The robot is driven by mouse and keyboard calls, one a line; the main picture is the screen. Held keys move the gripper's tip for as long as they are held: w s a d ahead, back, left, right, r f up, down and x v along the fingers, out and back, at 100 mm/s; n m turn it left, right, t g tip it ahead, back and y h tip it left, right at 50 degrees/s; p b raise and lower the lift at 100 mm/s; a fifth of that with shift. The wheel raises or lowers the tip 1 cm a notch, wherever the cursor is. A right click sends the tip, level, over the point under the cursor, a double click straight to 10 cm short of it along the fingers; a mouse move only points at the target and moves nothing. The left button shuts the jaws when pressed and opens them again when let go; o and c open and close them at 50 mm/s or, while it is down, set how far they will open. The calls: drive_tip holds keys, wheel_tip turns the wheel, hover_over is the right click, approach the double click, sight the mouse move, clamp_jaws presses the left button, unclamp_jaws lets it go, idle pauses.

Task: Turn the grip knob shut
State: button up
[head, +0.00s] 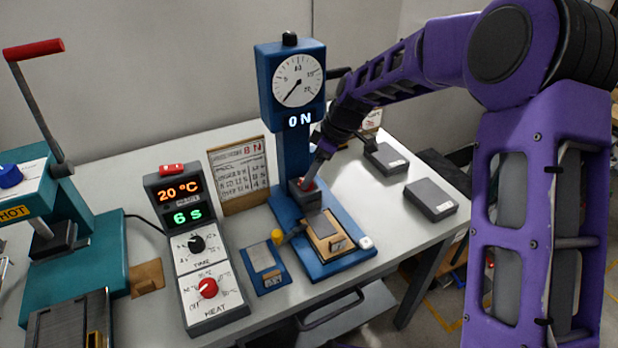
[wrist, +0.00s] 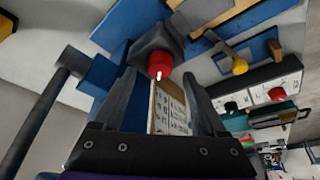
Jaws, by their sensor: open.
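The grip knob (wrist: 160,65) is a red round knob with a white mark, on the dark clamp block (wrist: 155,42) of the blue test stand. In the head view the knob (head: 309,184) shows only partly, below my gripper (head: 317,167). The stand has a round dial (head: 297,80) and a display reading 0 N. In the wrist view my gripper (wrist: 162,84) is open. Its two dark fingers point towards the knob, which appears just beyond and between the tips. No contact is visible. Whether the clamp holds anything is hidden.
A grey control box (head: 212,260) with a red HEAT knob and readouts of 20 °C and 6 s stands left of the stand. A teal press (head: 85,250) is at far left. A printed board (head: 238,175) stands behind; dark blocks (head: 431,199) lie at right.

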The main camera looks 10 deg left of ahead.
drive_tip(key=shift+x, duration=1.25)
clamp_jaws()
